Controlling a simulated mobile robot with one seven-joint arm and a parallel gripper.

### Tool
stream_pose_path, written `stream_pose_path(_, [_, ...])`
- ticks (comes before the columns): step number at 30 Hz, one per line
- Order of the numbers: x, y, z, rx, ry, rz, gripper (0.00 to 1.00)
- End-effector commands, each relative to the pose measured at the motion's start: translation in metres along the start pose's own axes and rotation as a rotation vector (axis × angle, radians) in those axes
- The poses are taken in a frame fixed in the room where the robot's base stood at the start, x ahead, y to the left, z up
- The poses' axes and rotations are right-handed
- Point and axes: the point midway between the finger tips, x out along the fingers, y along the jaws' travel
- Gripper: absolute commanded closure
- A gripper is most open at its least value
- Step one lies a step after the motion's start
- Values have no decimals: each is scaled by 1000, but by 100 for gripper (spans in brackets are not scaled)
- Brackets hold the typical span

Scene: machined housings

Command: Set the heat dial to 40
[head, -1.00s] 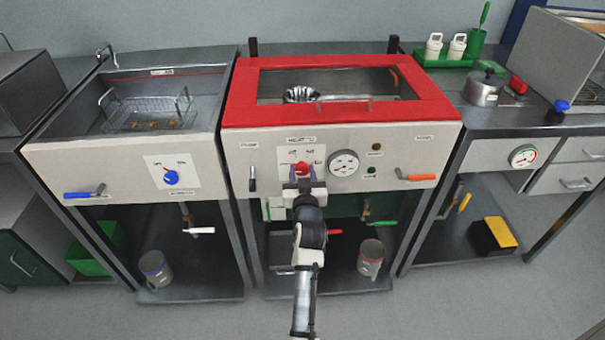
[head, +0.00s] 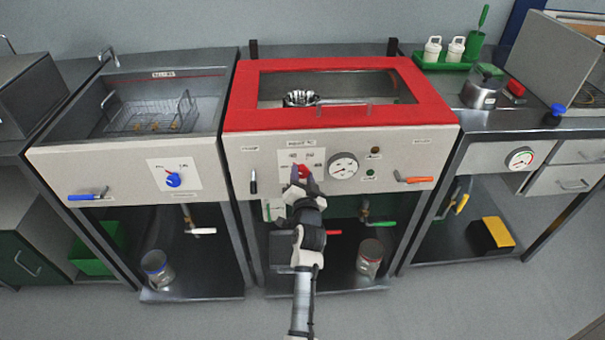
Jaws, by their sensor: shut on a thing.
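The heat dial (head: 303,171) is a red knob on a white label plate on the front panel of the red-topped machine, in the middle of the head view. My gripper (head: 303,178) is shut on the red dial from the front, and its fingers are tilted. The dial looks turned, but its pointer is partly hidden by the fingers. The printed numbers around it (head: 301,157) are too small to read for certain.
A round gauge (head: 343,166) sits just right of the dial. A black lever (head: 253,182) is at the panel's left and an orange lever (head: 414,180) at its right. Another machine with a blue dial (head: 173,180) stands left. Floor in front is clear.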

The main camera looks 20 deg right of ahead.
Motion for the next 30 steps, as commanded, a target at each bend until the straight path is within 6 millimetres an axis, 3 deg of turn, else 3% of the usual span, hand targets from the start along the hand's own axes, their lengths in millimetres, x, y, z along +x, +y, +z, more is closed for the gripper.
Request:
stream_pose_path(15, [0,0,0,347,-1,1,85])
stream_pose_path(30, [0,1,1,416,0,1,85])
